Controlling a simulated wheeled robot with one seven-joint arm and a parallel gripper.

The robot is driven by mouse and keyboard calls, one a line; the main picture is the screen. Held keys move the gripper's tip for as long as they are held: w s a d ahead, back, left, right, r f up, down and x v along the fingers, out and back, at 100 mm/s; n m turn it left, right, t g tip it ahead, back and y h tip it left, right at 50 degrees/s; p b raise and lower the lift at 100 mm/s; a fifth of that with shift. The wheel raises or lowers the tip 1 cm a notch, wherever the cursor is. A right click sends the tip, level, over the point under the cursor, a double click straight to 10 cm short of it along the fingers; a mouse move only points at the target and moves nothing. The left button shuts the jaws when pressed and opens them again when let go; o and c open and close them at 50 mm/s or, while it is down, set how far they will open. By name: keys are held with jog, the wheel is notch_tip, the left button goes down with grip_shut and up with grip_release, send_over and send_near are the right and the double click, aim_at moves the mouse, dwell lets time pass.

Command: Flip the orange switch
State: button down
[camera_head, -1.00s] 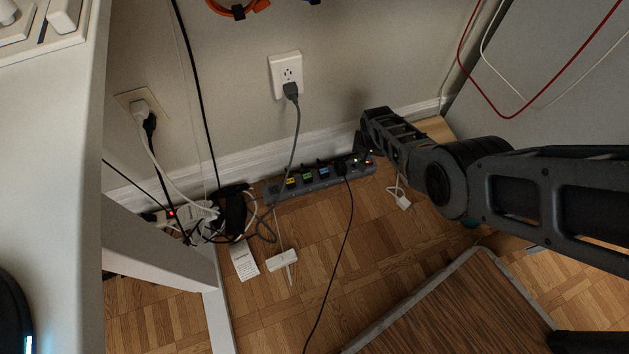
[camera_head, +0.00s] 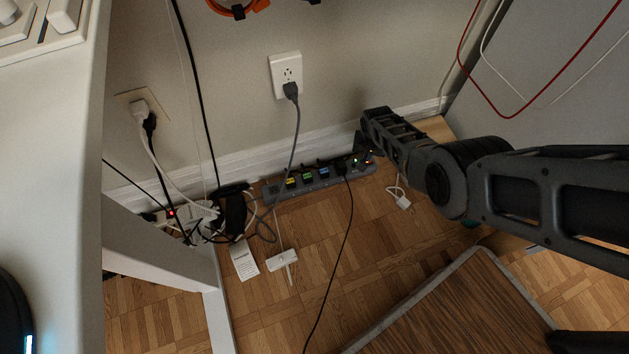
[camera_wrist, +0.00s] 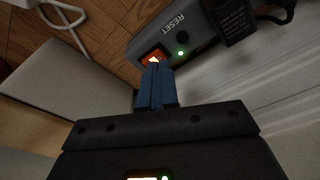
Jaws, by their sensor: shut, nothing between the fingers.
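The orange switch (camera_wrist: 153,57) glows at the end of the grey power strip (camera_wrist: 200,42), beside a green light and the word RESET in the wrist view. My gripper (camera_wrist: 155,70) is shut and empty, its blue fingertips at the switch and covering part of it. I cannot tell whether the tips press on it or sit just above. In the head view the power strip (camera_head: 318,181) lies on the floor along the wall, and my gripper (camera_head: 364,152) is at its right end. The switch's tilt cannot be made out.
A black plug (camera_wrist: 233,18) sits in the strip near the switch. Other cables and a white adapter (camera_head: 283,260) lie on the floor to the left. The wall is close behind the strip. A wood-topped board (camera_head: 455,310) stands in front.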

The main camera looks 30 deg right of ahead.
jog(key=shift+r, duration=0.1)
notch_tip(320, 180, up, 7)
jog(key=p, duration=0.6)
dwell(0.5)
dwell(0.4)
